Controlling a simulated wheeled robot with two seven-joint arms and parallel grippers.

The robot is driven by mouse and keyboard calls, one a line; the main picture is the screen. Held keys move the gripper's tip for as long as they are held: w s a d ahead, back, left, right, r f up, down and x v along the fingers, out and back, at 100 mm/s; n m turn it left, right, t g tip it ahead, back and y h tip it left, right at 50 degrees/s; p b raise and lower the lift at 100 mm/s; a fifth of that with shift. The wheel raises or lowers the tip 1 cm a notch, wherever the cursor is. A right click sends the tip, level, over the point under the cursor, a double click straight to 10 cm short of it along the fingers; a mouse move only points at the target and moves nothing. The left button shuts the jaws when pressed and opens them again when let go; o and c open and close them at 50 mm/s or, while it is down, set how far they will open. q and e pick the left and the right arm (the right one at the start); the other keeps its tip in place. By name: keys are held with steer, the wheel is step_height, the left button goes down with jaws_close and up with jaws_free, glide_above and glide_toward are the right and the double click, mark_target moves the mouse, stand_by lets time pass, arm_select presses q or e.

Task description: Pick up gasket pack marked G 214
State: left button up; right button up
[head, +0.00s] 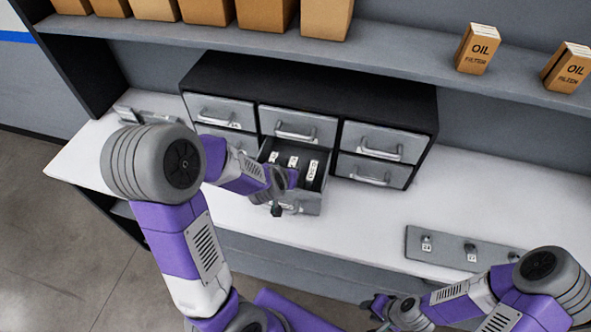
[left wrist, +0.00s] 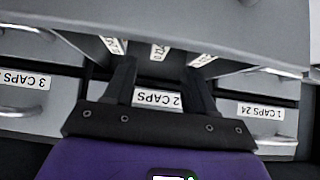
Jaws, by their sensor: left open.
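Several small packs with white labels (head: 292,161) stand in the pulled-out lower middle drawer (head: 311,203). In the left wrist view, labelled packs (left wrist: 158,52) show at the top, upside down. Their print is too small to read, so I cannot tell which one is G 214. My left gripper (head: 280,195) is open at the drawer's front left, partly covering the drawer. In the left wrist view its fingers (left wrist: 160,72) are apart with no pack between them. My right gripper (head: 384,308) is low at the right, away from the drawer; its jaw opening is unclear.
The black cabinet (head: 300,85) holds other closed drawers with handles. A grey board with small labelled items (head: 470,252) lies on the white counter (head: 480,185) at the right. Oil filter boxes (head: 478,48) stand on the shelf above.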

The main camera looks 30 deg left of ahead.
arm_select(q)
steer(key=b+x, duration=0.1)
steer(key=x, duration=0.5)
steer(key=shift+f, duration=0.1)
steer(key=shift+s, duration=0.1)
steer(key=shift+c, duration=0.4)
jaws_close()
